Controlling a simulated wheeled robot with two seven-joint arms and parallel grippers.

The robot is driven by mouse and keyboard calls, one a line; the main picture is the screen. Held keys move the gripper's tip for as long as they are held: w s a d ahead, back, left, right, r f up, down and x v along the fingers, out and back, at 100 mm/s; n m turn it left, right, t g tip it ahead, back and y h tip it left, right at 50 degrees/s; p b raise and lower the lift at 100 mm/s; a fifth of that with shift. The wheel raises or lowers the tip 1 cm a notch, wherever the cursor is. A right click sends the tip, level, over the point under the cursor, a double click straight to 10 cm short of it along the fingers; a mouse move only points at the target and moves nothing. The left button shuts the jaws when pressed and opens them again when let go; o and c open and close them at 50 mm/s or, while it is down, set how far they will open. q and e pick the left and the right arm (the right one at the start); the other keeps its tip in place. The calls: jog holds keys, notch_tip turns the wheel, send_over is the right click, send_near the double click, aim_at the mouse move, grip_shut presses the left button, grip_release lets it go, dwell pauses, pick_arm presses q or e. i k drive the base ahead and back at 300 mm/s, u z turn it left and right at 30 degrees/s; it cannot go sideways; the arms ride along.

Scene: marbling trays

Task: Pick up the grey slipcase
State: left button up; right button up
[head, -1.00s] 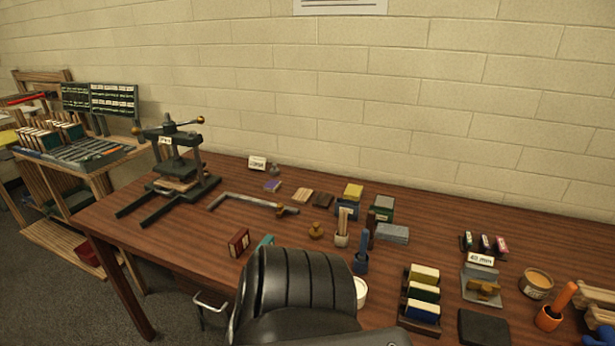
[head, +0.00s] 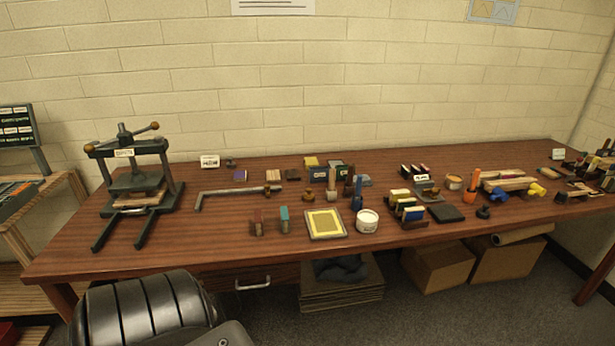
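A small grey block-like item (head: 366,181) lies toward the back middle of the table, partly hidden behind a dark upright item and a blue one. It may be the grey slipcase, but it is too small to be sure. Neither gripper shows in the head view.
A dark press (head: 130,185) stands on the left of the wooden table (head: 200,240). A metal bar (head: 235,191), a yellow-framed tray (head: 325,223) and a white tub (head: 367,221) lie nearer the middle. Colored blocks in a rack (head: 408,209) stand to their right. Cardboard boxes (head: 437,265) sit underneath.

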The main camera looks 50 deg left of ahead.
aim_at(316, 174)
jog(key=u, duration=1.15)
